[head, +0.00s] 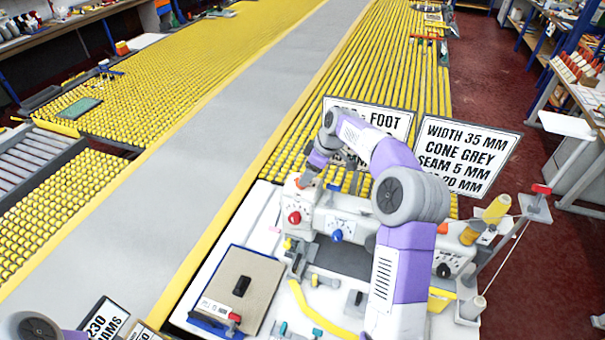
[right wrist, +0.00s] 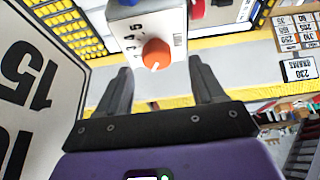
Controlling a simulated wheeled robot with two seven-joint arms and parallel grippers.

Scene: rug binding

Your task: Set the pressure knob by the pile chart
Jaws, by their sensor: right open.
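An orange knob (right wrist: 156,54) with numerals around it sits on a white machine housing in the right wrist view. It lies ahead of and between my right gripper's (right wrist: 162,80) open fingers, and I see no contact. In the head view the right gripper reaches down at the left end of the white sewing machine (head: 345,222), beside a small orange piece. The pointer's exact setting is too small to read. A gridded number chart (right wrist: 297,32) and a "230 GRAMS" card (right wrist: 299,68) show at the right of the wrist view; the card is also at lower left in the head view (head: 103,319).
Red (head: 294,217) and blue (head: 336,235) knobs are on the machine's front. A "WIDTH 35 MM" sign (head: 465,150) and a "FOOT" sign (head: 395,122), partly hidden by my arm, stand behind. A thread stand (head: 505,235) is at right. Yellow roller conveyors lie beyond.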

